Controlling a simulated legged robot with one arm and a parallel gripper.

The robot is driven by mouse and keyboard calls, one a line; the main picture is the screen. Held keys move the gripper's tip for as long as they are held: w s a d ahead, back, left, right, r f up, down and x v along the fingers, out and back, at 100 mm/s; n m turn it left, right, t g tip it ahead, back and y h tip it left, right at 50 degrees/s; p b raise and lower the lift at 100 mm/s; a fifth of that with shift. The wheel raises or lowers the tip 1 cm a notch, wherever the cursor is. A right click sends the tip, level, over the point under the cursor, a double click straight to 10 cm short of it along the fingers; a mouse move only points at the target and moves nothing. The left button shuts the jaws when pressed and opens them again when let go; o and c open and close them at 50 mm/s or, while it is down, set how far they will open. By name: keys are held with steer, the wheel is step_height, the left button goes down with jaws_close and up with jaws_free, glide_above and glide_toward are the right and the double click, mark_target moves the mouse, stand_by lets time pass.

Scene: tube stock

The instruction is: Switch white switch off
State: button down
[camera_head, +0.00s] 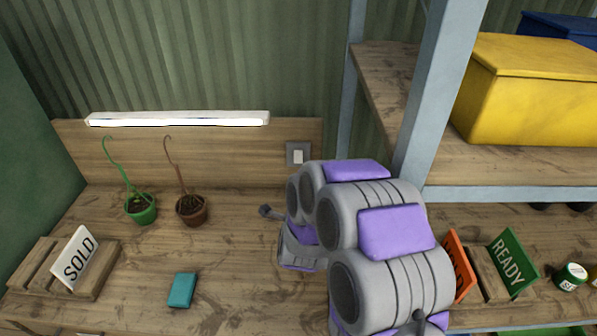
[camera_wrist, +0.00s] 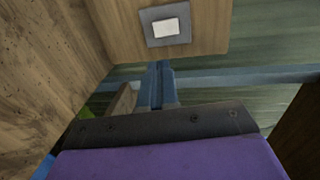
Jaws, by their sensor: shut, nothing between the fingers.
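The white switch (camera_head: 298,156) is a small white rocker on a grey plate, set in the wooden backboard behind the bench. It also shows at the top of the wrist view (camera_wrist: 166,28), face on and unobstructed. My gripper (camera_head: 298,248) is in front of the switch and below it in the head view, apart from it. It is shut and empty; its dark edge and purple cover (camera_wrist: 160,125) fill the bottom of the wrist view. My arm hides part of the bench. The long lamp (camera_head: 178,118) on the backboard glows white.
A SOLD sign (camera_head: 80,258) and teal box (camera_head: 182,290) lie nearer. A shelf post (camera_head: 435,95) rises at the right, beside a READY sign (camera_head: 508,262) and yellow bin (camera_head: 530,95).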

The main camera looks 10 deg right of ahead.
steer(key=b, duration=0.1)
glide_toward(297, 161)
steer(key=x, duration=0.2)
steer(key=b+x, duration=0.1)
steer(key=x, duration=0.3)
steer(key=shift+s+d, duration=0.1)
steer(key=shift+d, duration=0.25)
steer(key=shift+w+f, duration=0.1)
steer(key=shift+w, duration=0.15)
steer(key=shift+w+a+b, duration=0.3)
